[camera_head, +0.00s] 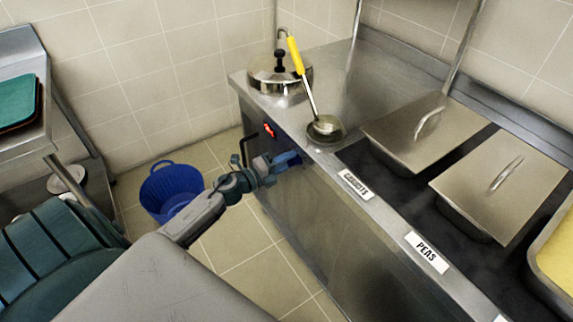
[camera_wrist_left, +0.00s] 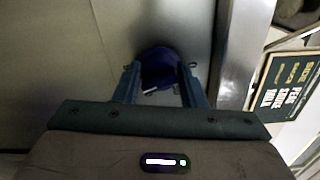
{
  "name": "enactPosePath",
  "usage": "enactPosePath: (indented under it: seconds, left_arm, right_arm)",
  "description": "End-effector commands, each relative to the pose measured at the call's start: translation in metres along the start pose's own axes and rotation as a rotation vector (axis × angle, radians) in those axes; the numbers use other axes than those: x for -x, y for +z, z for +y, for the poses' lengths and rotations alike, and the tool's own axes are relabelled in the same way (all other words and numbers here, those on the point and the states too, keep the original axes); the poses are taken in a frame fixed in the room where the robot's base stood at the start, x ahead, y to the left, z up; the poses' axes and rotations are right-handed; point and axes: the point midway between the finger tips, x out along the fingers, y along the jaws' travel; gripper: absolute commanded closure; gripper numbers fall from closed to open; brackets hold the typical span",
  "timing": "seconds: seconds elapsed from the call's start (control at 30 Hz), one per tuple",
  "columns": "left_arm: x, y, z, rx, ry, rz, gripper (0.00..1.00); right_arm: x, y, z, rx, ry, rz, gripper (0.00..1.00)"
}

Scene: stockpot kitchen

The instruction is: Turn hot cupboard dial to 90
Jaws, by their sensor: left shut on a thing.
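The hot cupboard (camera_head: 330,225) is the steel counter on the right, with a vertical front panel. A red lit display (camera_head: 269,129) sits on its front, its digits too small to read. In the left wrist view the dark blue round dial (camera_wrist_left: 160,60) is on the steel panel between my fingers. My left gripper (camera_wrist_left: 160,80) is shut on the dial, one finger on each side. In the head view my left gripper (camera_head: 286,160) reaches the cupboard front, below the ladle, and mostly hides the dial. The dial's setting cannot be read. My right gripper is not in view.
On the counter stand a round lidded pot (camera_head: 279,75), a yellow-handled ladle (camera_head: 297,56) in a holder, and lidded pans (camera_head: 500,185) with a PEAS label (camera_head: 427,252). A blue basket (camera_head: 170,188) stands on the floor. A green tray (camera_head: 18,100) is at left.

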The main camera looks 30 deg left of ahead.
Motion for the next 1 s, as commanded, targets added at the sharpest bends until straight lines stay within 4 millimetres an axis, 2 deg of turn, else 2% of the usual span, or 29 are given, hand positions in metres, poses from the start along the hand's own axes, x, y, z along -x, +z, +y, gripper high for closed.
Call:
enactPosePath:
  seconds: [0.2, 0.5, 1.0]
  left_arm:
    - [0.0, -0.001, 0.002, -0.167, 0.0, 0.001, 0.86]
    - [0.0, -0.001, 0.001, -0.312, 0.002, 0.001, 0.86]
    - [0.001, -0.001, 0.0, -0.359, 0.002, 0.002, 0.86]
  right_arm:
    - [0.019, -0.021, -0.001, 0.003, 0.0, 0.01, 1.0]
    - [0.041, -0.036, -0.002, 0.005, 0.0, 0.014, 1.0]
    - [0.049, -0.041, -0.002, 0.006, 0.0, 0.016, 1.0]
